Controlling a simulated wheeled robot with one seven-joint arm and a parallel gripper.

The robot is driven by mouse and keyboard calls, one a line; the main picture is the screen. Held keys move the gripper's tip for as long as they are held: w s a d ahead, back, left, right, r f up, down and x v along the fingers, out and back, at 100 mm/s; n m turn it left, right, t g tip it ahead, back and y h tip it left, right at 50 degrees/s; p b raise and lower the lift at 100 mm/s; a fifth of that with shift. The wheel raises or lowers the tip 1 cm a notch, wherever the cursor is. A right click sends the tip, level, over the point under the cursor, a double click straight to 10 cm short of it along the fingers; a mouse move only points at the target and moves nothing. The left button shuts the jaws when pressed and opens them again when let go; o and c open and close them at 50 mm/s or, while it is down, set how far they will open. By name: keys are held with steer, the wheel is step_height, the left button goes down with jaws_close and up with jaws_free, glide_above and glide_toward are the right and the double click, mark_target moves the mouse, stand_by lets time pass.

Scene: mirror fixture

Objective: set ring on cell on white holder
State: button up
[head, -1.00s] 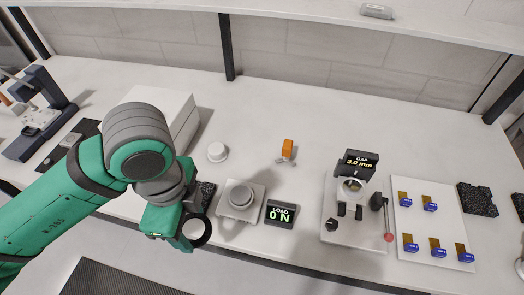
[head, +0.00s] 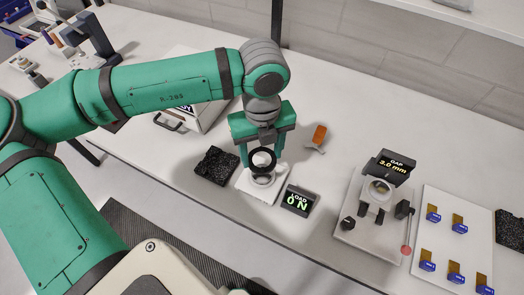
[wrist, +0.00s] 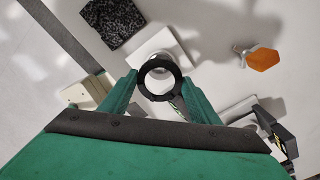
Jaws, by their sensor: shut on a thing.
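The black ring (head: 274,161) is held upside-flat at the fingertips of my gripper (head: 262,145), which is shut on it. The wrist view shows the ring (wrist: 179,77) between my fingers. The round load cell (head: 262,181) sits on a white square holder plate (head: 249,191). In the head view the ring appears above and slightly behind the cell, apart from it. In the wrist view the cell (wrist: 157,57) is partly hidden by the ring, and the white plate (wrist: 176,41) extends beyond it. A pale piece shows through the ring; I cannot tell what it is.
The load display (head: 298,201) reads 0 N beside the cell. A black speckled block (head: 216,166) is to the left. An orange-topped piece (head: 319,135) stands behind right. The gap fixture (head: 358,238) and a tray of blue-and-tan pieces (head: 451,253) are further right.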

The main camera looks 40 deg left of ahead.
stand_by(0.4)
steer(key=shift+f, duration=2.7)
steer(key=shift+f, duration=0.7)
steer(key=o, duration=1.1)
step_height(320, 180, up, 11)
steer(key=shift+f, duration=0.15)
stand_by(0.4)
